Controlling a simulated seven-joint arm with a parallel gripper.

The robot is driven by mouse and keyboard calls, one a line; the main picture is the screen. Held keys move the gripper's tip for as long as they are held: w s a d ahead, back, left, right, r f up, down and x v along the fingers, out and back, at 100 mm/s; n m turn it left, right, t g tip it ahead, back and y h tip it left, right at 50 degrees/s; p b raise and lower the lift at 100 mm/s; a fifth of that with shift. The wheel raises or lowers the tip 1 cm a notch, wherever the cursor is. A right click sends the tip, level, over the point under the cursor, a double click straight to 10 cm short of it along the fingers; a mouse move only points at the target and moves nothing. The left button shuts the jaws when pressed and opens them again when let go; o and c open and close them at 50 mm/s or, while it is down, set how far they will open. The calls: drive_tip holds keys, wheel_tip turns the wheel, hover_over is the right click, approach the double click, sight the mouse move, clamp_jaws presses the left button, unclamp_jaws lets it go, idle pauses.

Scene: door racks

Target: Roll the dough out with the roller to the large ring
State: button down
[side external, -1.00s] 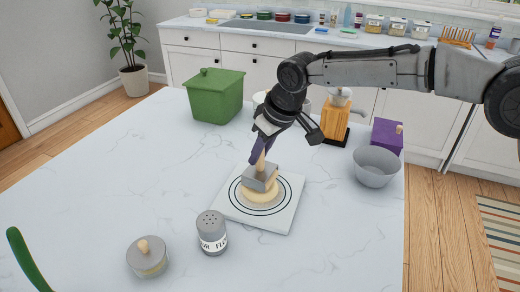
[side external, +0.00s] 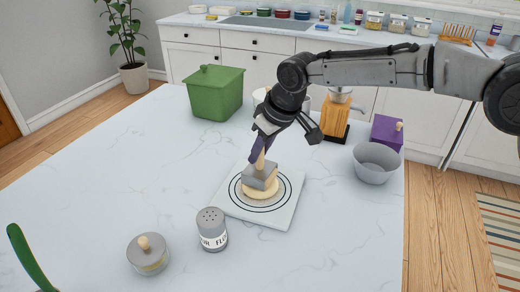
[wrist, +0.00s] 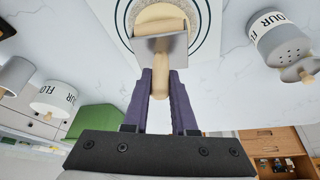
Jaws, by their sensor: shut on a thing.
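My gripper (side external: 262,147) is shut on the wooden handle of the roller (side external: 260,176), which has a grey metal frame. The wrist view also shows the gripper (wrist: 160,84) around the handle of the roller (wrist: 172,48). The roller is on the pale round dough (side external: 262,193) or just above it; contact is hard to tell. The dough lies inside the printed rings on a white square board (side external: 281,216). Part of the dough is hidden under the roller. The large ring (side external: 301,184) shows as a dark outer circle, and the dough's edge is well inside it.
A flour shaker (side external: 212,230) stands just off the board's front left corner. A green bin (side external: 215,93), an orange dispenser (side external: 337,122), a grey bowl (side external: 375,164) and a purple box (side external: 387,132) stand behind. The left counter is mostly clear.

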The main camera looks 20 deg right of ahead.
drive_tip(key=shift+f, duration=0.1)
drive_tip(key=shift+w+a+f, duration=0.1)
drive_tip(key=shift+w+a, duration=0.35)
drive_tip(key=shift+w, duration=0.05)
drive_tip(key=shift+w+a, duration=0.45)
drive_tip(key=shift+w, duration=0.1)
drive_tip(key=shift+s+d, duration=0.1)
drive_tip(key=shift+s+d+r, duration=0.2)
drive_tip(key=shift+s+d, duration=0.6)
drive_tip(key=shift+s, duration=0.15)
